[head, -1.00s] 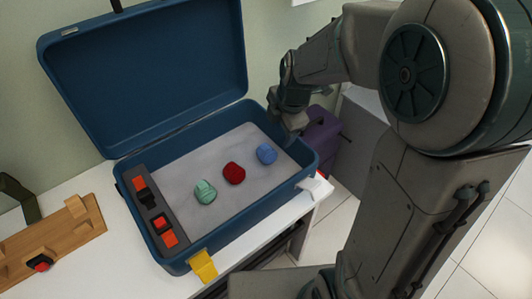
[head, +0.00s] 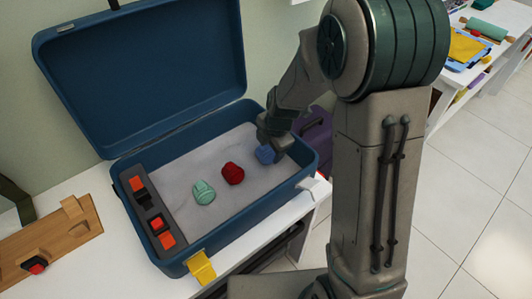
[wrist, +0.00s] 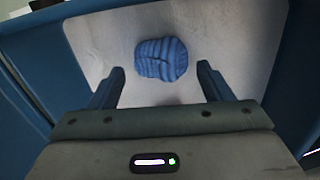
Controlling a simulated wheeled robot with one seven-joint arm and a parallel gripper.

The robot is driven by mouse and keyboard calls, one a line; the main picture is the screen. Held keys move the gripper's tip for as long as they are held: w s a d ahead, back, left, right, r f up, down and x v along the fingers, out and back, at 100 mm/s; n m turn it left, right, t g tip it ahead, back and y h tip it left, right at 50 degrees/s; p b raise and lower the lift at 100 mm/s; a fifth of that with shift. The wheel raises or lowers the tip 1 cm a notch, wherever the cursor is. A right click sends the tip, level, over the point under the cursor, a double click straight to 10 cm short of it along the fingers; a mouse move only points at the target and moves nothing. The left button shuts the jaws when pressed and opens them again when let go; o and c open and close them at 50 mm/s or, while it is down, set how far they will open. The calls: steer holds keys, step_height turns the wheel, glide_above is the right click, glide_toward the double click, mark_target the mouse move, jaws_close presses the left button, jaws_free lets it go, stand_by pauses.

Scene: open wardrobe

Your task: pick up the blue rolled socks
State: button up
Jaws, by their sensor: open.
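The blue rolled socks (head: 265,154) lie on the pale lining at the right end of the open blue suitcase (head: 227,233). In the wrist view the blue rolled socks (wrist: 161,59) are a ribbed bundle just beyond the fingertips, centred between them. My gripper (wrist: 160,68) is open and empty, its two fingers spread wider than the bundle. In the head view my gripper (head: 274,146) is above and close to the socks and partly covers them. Whether the fingers touch them cannot be told there.
Red rolled socks (head: 232,174) and green rolled socks (head: 204,192) lie to the left on the lining. A dark strip with red and black blocks (head: 153,212) lines the left side. The suitcase walls and raised lid (head: 140,75) surround the space.

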mark_target(266, 149)
steer(key=x, duration=0.4)
steer(key=shift+a, duration=0.1)
steer(key=c, duration=0.7)
steer(key=shift+r, duration=0.1)
steer(key=shift+c, duration=0.2)
